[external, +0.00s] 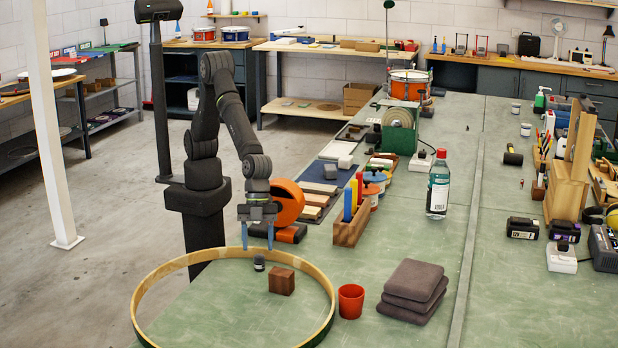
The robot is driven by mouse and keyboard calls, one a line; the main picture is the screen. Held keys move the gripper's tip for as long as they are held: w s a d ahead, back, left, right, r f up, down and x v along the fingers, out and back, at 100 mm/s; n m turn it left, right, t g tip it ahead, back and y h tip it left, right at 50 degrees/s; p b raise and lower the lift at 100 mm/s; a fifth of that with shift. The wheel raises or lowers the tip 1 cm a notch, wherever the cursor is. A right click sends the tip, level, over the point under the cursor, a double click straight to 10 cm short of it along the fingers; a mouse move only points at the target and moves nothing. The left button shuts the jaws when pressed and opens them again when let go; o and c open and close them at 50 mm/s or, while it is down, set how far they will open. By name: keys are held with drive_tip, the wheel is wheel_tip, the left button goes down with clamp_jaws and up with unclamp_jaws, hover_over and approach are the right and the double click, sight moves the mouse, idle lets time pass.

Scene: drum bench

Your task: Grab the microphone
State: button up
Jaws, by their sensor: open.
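A small dark upright object (259,263), which looks like the microphone, stands on the green bench inside a large wooden hoop (146,288). It is too small to make out in detail. My gripper (258,246) points down just above it. The two blue fingers are spread apart, one on each side of the space over the object, with nothing visible between them. The tips look higher than the object and apart from it.
A brown wooden block (282,281) stands close to the right of the dark object. A red cup (351,301) and folded grey cloths (413,290) lie outside the hoop. An orange-and-black machine (289,205) is behind my gripper. The hoop's left interior is clear.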

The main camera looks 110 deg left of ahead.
sight(259, 254)
drive_tip(key=x, duration=0.2)
drive_tip(key=a+x, duration=0.1)
drive_tip(key=x, duration=0.2)
drive_tip(key=shift+f, duration=0.3)
drive_tip(key=c, duration=1)
drive_tip(key=shift+c, duration=0.2)
